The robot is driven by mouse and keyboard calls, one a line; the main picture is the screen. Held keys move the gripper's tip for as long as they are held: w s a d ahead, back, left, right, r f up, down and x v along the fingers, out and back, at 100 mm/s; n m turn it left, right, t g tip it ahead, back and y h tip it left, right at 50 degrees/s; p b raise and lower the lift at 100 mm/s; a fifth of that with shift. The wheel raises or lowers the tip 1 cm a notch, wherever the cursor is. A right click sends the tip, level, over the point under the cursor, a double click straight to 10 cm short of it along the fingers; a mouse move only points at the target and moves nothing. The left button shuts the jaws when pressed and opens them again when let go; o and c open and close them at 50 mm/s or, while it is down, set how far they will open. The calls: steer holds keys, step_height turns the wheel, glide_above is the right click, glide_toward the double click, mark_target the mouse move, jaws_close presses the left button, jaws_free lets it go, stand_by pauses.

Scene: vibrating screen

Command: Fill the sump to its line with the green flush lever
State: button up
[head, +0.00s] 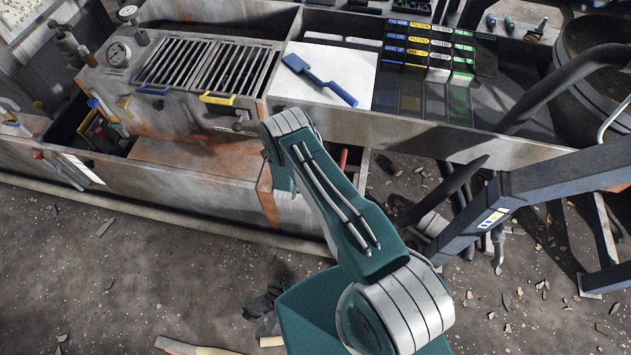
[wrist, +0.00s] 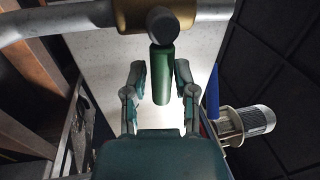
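The green flush lever (wrist: 162,78) hangs from a dark round pivot under a pipe in the wrist view. My gripper (wrist: 160,82) is open, with one finger on each side of the lever and a visible gap on both sides. Whether the lever lies at the same depth as the fingertips is hard to tell. In the head view my green arm reaches toward the long grey trough, and its gripper is hidden. I cannot pick out the lever, the sump's level or its line in the head view.
A grey pipe (wrist: 50,23) crosses above the lever, and a motor (wrist: 247,122) sits at lower right. In the head view, a blue scraper (head: 319,80) lies on a white board (head: 297,91), right of a slotted grate (head: 205,62). A dark beam (head: 566,172) crosses at right.

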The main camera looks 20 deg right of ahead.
steer(key=shift+r, duration=0.1)
steer(key=shift+r+v, duration=0.2)
steer(key=shift+v, duration=0.75)
steer(key=shift+r+v, duration=0.15)
steer(key=shift+v, duration=0.85)
steer(key=shift+r+v, duration=0.2)
steer(key=shift+v, duration=0.75)
steer(key=o, duration=0.3)
steer(key=shift+s+a, duration=0.1)
steer(key=shift+a, duration=0.05)
steer(key=v, duration=0.5)
steer(key=shift+s+a+f, duration=0.1)
steer(key=shift+s+a, duration=0.05)
steer(key=shift+s, duration=0.2)
